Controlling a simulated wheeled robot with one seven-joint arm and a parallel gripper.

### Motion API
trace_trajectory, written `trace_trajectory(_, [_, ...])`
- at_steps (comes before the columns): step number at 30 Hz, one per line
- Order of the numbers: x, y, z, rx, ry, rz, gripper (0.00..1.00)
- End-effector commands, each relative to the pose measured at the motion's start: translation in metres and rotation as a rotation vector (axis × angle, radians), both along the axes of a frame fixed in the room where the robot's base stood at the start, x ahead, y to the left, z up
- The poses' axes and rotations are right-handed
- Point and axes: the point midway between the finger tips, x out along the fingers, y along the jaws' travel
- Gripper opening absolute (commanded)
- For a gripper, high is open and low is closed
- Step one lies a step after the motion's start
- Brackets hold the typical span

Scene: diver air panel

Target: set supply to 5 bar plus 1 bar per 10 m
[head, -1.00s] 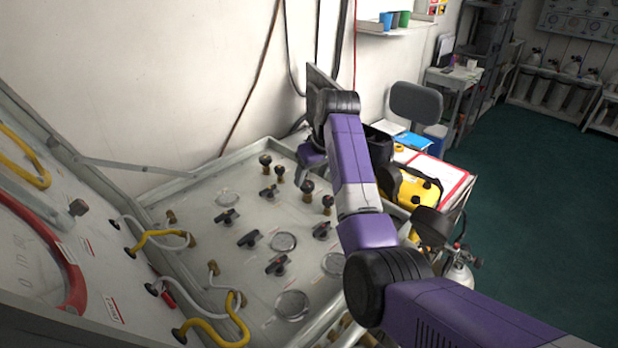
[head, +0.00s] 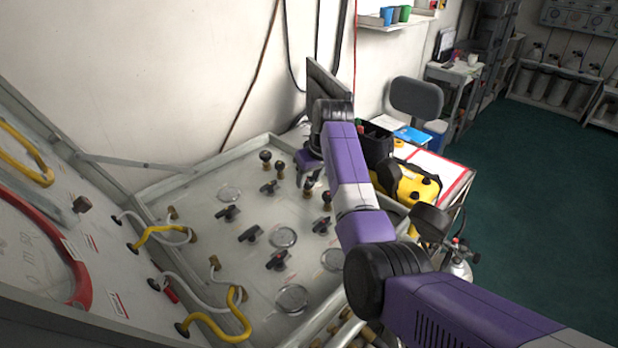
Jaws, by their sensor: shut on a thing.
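The sloping air panel (head: 190,208) carries several round gauges, such as one in its middle (head: 283,237), and several black lever handles, such as one at its left (head: 228,213). Black knobs on brass stems stand near its far edge, including a far knob (head: 265,156) and one to the right (head: 327,198). My gripper (head: 309,181) points down and is shut on the knob (head: 308,192) between them, whose top is partly hidden by the jaws. Gauge readings are too small to tell.
Green floor (head: 530,230) is clear at the right.

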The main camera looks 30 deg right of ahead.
Motion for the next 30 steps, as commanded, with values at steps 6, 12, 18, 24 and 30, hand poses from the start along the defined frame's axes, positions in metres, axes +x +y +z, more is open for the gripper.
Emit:
trace_trajectory(6, [0.0002,0.0007,0.0006,0.0,-0.001,-0.028,0.0])
trace_trajectory(12, [0.0008,0.0017,0.0014,-0.002,-0.002,-0.124,0.0])
trace_trajectory(18, [0.0013,0.0031,0.0018,-0.002,-0.003,-0.286,0.0])
trace_trajectory(24, [0.0022,0.0045,0.0015,-0.001,-0.003,-0.477,0.0])
trace_trajectory(30, [0.0034,0.0059,0.0011,-0.002,-0.004,-0.667,0.0])
